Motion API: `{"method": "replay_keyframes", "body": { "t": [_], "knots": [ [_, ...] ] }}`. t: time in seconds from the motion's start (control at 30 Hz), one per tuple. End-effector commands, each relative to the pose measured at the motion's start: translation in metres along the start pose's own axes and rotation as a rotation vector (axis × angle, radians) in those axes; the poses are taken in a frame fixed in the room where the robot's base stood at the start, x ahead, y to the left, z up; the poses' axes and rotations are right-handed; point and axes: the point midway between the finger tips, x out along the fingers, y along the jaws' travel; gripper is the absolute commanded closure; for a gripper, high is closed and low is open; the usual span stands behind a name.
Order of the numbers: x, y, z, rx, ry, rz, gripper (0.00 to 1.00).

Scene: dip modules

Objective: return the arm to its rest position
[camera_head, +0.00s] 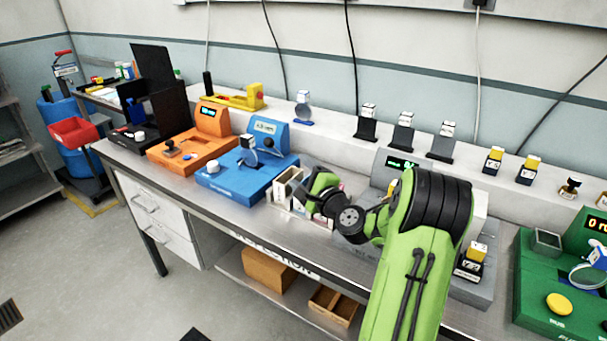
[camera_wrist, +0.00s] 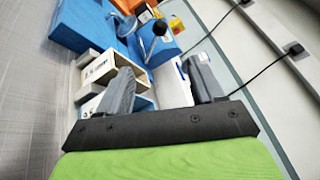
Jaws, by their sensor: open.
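My green and black arm (camera_head: 425,240) reaches in from the lower right of the head view, over the bench. Its end is bent down beside a white box with compartments (camera_head: 286,186). In the wrist view, my gripper (camera_wrist: 162,85) is open, its two grey fingers well apart. A white surface shows between the fingers, and nothing is visibly held. The white box's compartments (camera_wrist: 98,68) lie at the left finger. In the head view the fingertips cannot be made out clearly, and the arm hides part of a grey station behind it.
A blue station (camera_head: 235,182) and an orange station (camera_head: 180,148) stand left of my gripper. A green station (camera_head: 555,300) is at the right. Several small modules stand on the ledge (camera_head: 330,125) behind. Floor is open left of the bench (camera_head: 330,265).

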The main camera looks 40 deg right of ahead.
Motion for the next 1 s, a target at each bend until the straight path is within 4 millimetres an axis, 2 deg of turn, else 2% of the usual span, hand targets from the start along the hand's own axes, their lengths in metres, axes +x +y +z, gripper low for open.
{"method": "replay_keyframes", "body": {
  "t": [0.37, 0.43, 0.47, 0.57, 0.6, 0.67, 0.73, 0.83, 0.9, 1.0],
  "knots": [
    [0.000, 0.000, 0.004, -0.010, -0.006, 0.006, 0.33],
    [0.003, 0.001, 0.022, -0.065, -0.035, 0.043, 0.33],
    [0.004, 0.002, 0.037, -0.109, -0.061, 0.074, 0.33],
    [-0.001, 0.011, 0.114, -0.377, -0.194, 0.241, 0.33],
    [-0.011, 0.017, 0.150, -0.527, -0.264, 0.324, 0.33],
    [-0.035, 0.025, 0.194, -0.749, -0.358, 0.444, 0.33],
    [-0.070, 0.028, 0.231, -0.989, -0.453, 0.561, 0.33],
    [-0.130, 0.022, 0.264, -1.294, -0.565, 0.701, 0.33],
    [-0.177, 0.013, 0.275, -1.473, -0.633, 0.784, 0.33],
    [-0.242, -0.004, 0.277, -1.663, -0.717, 0.878, 0.33]
  ]
}}
